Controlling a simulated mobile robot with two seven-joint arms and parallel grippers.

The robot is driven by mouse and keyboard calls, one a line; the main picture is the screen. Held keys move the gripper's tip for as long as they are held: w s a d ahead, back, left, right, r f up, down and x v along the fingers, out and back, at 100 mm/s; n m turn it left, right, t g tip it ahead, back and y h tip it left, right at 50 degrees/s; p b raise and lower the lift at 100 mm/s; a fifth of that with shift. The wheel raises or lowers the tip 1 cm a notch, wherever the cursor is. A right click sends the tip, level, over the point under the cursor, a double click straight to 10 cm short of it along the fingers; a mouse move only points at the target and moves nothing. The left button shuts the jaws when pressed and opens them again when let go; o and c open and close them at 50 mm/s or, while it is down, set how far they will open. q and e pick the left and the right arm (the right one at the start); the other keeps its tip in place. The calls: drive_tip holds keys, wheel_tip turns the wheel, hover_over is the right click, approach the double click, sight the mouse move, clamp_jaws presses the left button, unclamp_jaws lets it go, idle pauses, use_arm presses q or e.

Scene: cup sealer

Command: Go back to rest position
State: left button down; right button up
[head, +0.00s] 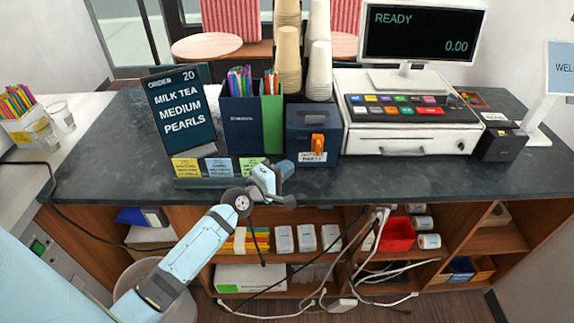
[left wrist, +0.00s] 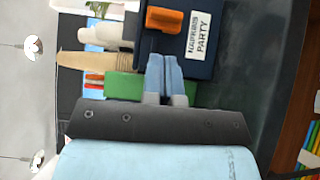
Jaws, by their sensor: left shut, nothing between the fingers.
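My left gripper (head: 284,168) is at the front edge of the dark counter (head: 400,178), with its arm coming in from the lower left. In the left wrist view its two blue fingers (left wrist: 165,72) are together, with nothing between them. They point toward the dark blue box with an orange tap-like part (head: 312,135), which also shows in the left wrist view (left wrist: 196,60). I cannot tell the exact gap between fingertips and box. My right gripper is in neither view.
An order sign (head: 181,112) with small cards stands left of the gripper. A cash register (head: 410,112) stands to the right. Cup stacks (head: 288,60) rise behind the box. Shelves with cables (head: 385,250) lie below. The counter's front right is clear.

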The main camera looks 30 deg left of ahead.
use_arm(q)
drive_tip(key=s+d+f+m+g, duration=0.2)
drive_tip(key=s+f+m, duration=0.4)
drive_tip(key=s, duration=0.3)
drive_tip(key=s+d+f+m+g, duration=0.2)
drive_tip(key=s+d+f+m, duration=0.3)
drive_tip(key=s, duration=0.4)
drive_tip(key=s+d+f+m+g+y, duration=0.1)
drive_tip(key=s+d+f+m+g, duration=0.1)
drive_tip(key=s+d+f+m, duration=0.2)
drive_tip(key=s+f+m, duration=0.3)
drive_tip(key=s, duration=0.2)
